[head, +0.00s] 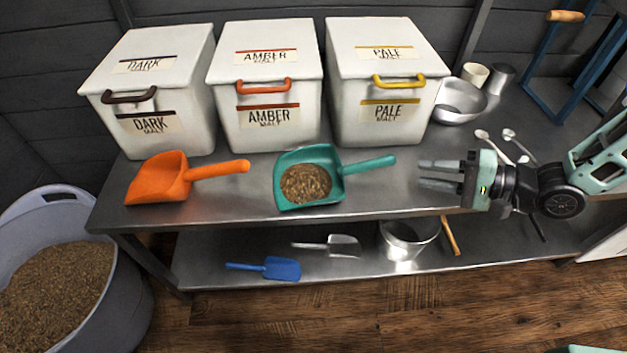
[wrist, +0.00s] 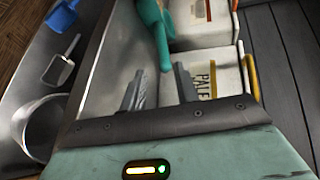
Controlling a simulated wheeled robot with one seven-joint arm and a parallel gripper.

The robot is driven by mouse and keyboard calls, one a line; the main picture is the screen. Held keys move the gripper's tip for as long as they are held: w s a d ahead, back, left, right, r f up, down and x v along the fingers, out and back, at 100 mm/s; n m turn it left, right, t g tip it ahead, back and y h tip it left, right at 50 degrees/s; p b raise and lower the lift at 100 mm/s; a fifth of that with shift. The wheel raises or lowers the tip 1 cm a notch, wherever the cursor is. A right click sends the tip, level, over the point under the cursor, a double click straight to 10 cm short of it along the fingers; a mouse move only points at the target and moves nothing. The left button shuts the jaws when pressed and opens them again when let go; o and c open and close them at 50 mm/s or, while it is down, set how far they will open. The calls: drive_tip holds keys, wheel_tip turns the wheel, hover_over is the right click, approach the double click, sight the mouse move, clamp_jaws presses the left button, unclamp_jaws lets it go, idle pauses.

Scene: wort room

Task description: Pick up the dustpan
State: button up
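Two dustpan-shaped scoops lie on the steel table top. The teal dustpan (head: 333,188) holds brown grain, and its handle points right toward my gripper. The orange scoop (head: 160,180) looks empty and lies farther left, its handle also pointing right. My gripper (head: 422,174) is open and empty, just right of the teal handle's end and apart from it. In the wrist view, the teal handle (wrist: 162,40) lies ahead of my open fingers (wrist: 158,72), its end in line with the gap between them. The teal pan is mostly cut off there.
White malt bins, dark (head: 165,85), amber (head: 264,85) and pale (head: 385,85), stand behind the scoops. A metal bowl (head: 458,103) and spoons (head: 512,140) are near my arm. The lower shelf holds a blue scoop (head: 275,268), metal scoop and pot (head: 403,242). A grain tub (head: 125,270) stands left.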

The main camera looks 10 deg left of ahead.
sight(381, 165)
drive_tip(key=b+x, duration=0.2)
drive_tip(key=x, duration=0.5)
drive_tip(key=shift+a+f, duration=0.15)
drive_tip(key=shift+a, duration=0.05)
drive_tip(key=x, duration=0.2)
drive_tip(key=b+x, duration=0.2)
drive_tip(key=x, duration=0.1)
drive_tip(key=shift+w+a, duration=0.3)
clamp_jaws()
